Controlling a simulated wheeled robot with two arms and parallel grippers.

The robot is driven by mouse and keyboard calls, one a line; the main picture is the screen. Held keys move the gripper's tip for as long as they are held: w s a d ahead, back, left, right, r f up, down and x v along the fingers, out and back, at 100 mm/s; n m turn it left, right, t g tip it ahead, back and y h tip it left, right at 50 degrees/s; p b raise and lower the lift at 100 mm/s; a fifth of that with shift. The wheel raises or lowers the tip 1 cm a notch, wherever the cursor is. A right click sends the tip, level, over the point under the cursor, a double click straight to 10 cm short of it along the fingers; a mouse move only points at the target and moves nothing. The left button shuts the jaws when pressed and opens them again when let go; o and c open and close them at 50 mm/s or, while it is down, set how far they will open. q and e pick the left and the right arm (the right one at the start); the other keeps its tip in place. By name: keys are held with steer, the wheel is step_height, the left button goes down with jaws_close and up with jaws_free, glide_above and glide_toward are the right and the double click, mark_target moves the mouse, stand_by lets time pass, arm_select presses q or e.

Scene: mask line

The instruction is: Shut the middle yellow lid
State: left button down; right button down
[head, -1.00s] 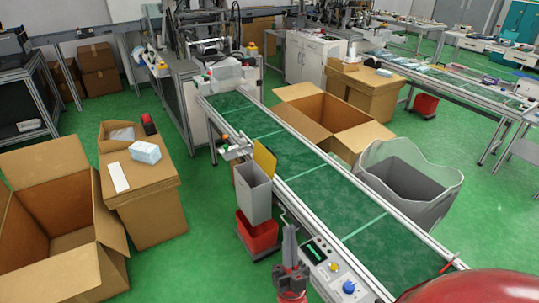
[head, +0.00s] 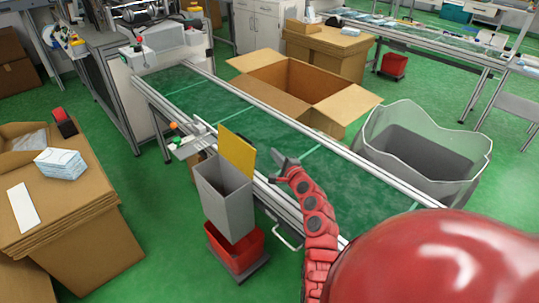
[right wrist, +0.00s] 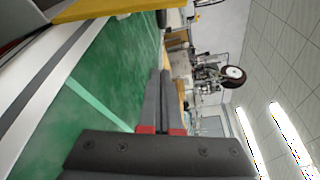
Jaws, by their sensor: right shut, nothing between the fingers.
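The yellow lid (head: 237,152) stands upright, open, at the back edge of a tall grey bin (head: 226,196) beside the conveyor. The bin's top is uncovered. My right gripper (head: 279,160), on its red arm, is just right of the lid, over the conveyor's near edge, with a small gap seen between them. Its fingers are shut and empty. The right wrist view shows the two dark fingers (right wrist: 161,98) side by side, and a yellow panel (right wrist: 105,10) at the top left, likely the lid. My left gripper is not in view.
The green conveyor (head: 215,100) runs behind the bin. A red tub (head: 236,250) is below the bin. An open cardboard box (head: 285,84) and a lined grey bin (head: 420,150) stand beyond the belt. A carton table (head: 75,225) is at left.

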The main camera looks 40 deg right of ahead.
mark_target(241, 149)
steer(key=b+x, duration=0.2)
steer(key=x, duration=0.6)
steer(key=shift+w+f+b, duration=0.15)
steer(key=shift+w+b, duration=0.05)
steer(key=shift+b, duration=0.1)
steer(key=a+p, duration=0.1)
steer(key=a+r+p, duration=0.1)
steer(key=shift+a+r, duration=0.2)
steer(key=shift+a, duration=0.1)
steer(key=shift+s+a+r, duration=0.1)
steer(key=shift+a, duration=0.45)
